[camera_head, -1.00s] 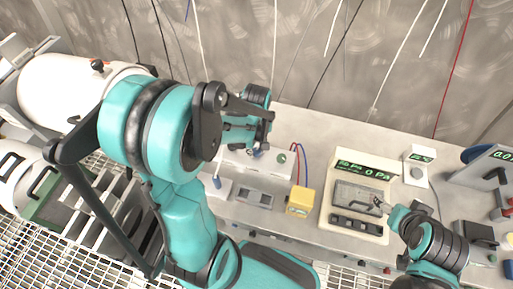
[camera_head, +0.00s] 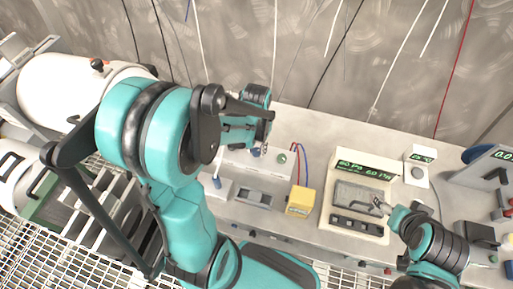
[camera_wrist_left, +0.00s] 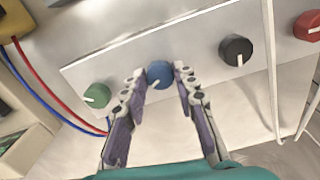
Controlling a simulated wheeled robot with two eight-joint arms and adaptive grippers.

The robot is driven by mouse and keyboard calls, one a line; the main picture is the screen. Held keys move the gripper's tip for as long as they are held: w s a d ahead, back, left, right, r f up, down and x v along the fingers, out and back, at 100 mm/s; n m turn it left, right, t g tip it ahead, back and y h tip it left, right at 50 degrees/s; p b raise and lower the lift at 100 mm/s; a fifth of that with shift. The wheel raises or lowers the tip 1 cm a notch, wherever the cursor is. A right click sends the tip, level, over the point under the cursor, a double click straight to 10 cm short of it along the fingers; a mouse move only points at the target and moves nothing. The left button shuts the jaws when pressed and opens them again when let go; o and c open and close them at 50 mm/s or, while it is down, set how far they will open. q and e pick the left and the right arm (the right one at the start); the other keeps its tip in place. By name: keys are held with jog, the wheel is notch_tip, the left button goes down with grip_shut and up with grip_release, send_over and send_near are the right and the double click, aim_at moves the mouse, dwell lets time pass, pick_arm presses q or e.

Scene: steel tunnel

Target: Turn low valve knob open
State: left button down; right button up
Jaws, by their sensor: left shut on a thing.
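A row of knobs sits on a pale panel (camera_wrist_left: 205,52) in the left wrist view: green (camera_wrist_left: 97,95), blue (camera_wrist_left: 160,74), black (camera_wrist_left: 236,50) and red (camera_wrist_left: 308,26). None bears a readable label, so I cannot tell from lettering which is the low valve knob. My left gripper (camera_wrist_left: 160,80) is shut on the blue knob, one finger on each side. In the head view my left gripper (camera_head: 259,146) is over the white knob box, partly hidden by my arm. My right gripper (camera_head: 381,207) is near the grey panel of the gauge unit; its fingers are too small to read.
The gauge unit (camera_head: 340,217) with green digits stands on the steel bench (camera_head: 310,135). A yellow box (camera_head: 299,202) stands left of it, near red and blue wires. A small display unit (camera_head: 418,168) is at the right. Thin cables hang along the back wall.

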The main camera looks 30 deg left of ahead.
aim_at(257, 151)
pick_arm(q)
jog(key=m, duration=0.5)
dwell(0.6)
jog(key=c, duration=1.2)
grip_release()
notch_tip(257, 151, up, 12)
